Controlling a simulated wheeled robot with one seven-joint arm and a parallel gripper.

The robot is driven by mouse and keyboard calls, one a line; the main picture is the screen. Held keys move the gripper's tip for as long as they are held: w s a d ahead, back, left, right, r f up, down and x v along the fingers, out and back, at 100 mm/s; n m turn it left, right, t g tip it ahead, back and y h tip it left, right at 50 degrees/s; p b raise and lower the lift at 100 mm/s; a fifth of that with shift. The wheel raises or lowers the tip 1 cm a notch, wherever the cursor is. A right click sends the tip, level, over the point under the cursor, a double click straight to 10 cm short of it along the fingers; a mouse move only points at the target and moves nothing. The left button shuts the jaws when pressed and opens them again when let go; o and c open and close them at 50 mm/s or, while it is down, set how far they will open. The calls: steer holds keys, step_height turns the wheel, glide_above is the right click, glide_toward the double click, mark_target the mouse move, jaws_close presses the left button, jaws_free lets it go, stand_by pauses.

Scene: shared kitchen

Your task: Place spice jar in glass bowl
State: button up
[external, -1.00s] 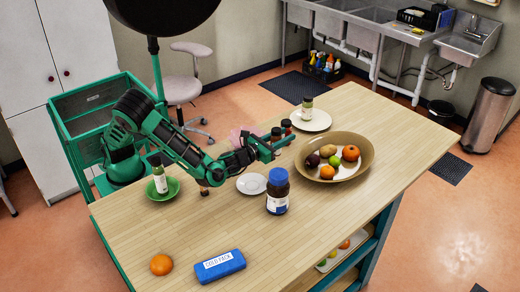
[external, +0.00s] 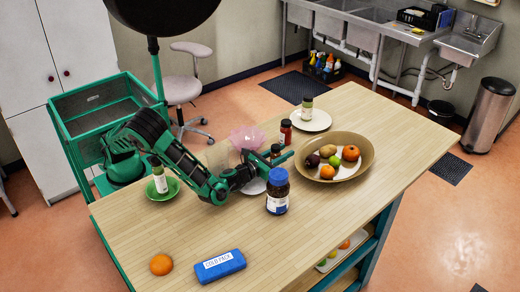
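My gripper (external: 283,160) is over the middle of the table, behind the blue-lidded jar in this view. A small dark-capped spice jar (external: 275,150) is at its fingers and appears held; the fingers hide its lower part. A similar red spice jar (external: 286,132) stands just behind it, apart from the fingers. The pink translucent glass bowl (external: 246,137) is behind my wrist, to the left of the jars; the arm hides its lower part.
A dark jar with a blue lid (external: 278,192) stands close in front of my gripper. A wide fruit bowl (external: 365,171) is to the right. A small white plate (external: 254,187) is partly under my gripper. The front of the table is mostly clear around a cold pack (external: 219,265).

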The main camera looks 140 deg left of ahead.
mark_target(273, 150)
steer(key=o, duration=0.4)
steer(key=shift+c, duration=0.2)
steer(key=shift+r, duration=0.1)
steer(key=shift+o, duration=0.2)
steer(key=d, duration=1.2)
steer(key=shift+r, duration=0.1)
steer(key=r, duration=0.1)
steer(key=a+r, duration=0.1)
steer(key=r, duration=0.1)
steer(key=shift+w+a+r, duration=0.15)
steer(key=shift+a+r, duration=0.1)
steer(key=shift+r, duration=0.05)
steer(key=a, duration=0.4)
steer(key=shift+a, duration=0.2)
steer(key=shift+a+r, duration=0.15)
steer(key=shift+a, duration=2.95)
